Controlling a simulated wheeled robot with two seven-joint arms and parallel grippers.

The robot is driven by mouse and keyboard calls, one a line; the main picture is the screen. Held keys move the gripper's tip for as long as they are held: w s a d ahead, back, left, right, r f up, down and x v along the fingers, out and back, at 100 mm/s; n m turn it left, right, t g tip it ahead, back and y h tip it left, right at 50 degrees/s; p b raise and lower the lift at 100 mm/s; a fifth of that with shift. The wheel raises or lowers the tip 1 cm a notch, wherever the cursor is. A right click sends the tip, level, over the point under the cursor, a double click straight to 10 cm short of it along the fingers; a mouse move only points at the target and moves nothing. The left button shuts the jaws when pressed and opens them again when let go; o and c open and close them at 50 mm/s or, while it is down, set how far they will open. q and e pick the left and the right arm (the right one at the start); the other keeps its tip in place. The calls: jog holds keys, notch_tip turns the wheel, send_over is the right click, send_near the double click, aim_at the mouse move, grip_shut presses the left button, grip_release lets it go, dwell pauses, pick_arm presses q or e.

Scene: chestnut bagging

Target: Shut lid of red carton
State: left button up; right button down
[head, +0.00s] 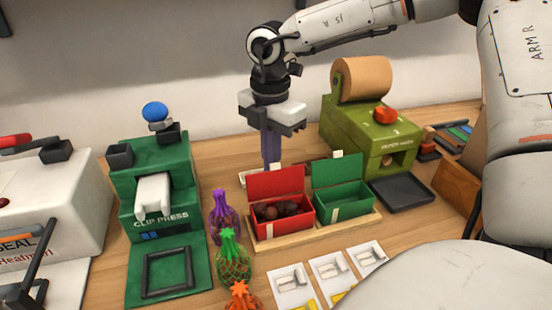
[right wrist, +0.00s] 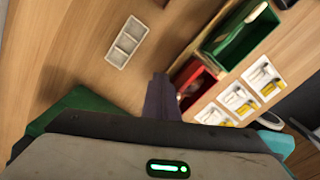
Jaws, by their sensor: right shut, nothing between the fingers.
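The red carton (head: 282,222) stands on a wooden tray with brown chestnuts (head: 277,210) inside. Its red lid (head: 274,182) stands raised at the back edge, so the carton is open. My right gripper (head: 271,164) points down just behind the lid, fingers shut and empty; the lid's top edge is close to the fingertips, and I cannot tell whether they touch. In the right wrist view, the shut fingers (right wrist: 160,97) are beside the red carton (right wrist: 192,88), and part of the carton is hidden. My left gripper is not in view.
A green carton (head: 343,197) with its lid up stands right of the red one. The olive roll dispenser (head: 369,130) is behind right, the green clip press (head: 155,200) left. Net bags (head: 232,258) and white cards (head: 328,268) lie in front. A white divided tray (right wrist: 127,42) lies behind.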

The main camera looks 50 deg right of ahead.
jog(key=shift+s+a+b, duration=0.35)
jog(key=shift+s, duration=0.3)
jog(key=shift+s+a+b, duration=0.3)
jog(key=shift+s+a, duration=0.05)
jog(key=shift+s, duration=0.3)
jog(key=shift+r+p, duration=0.9)
jog(key=shift+r, duration=1)
jog(key=shift+r+p, duration=0.65)
jog(key=shift+r, duration=0.95)
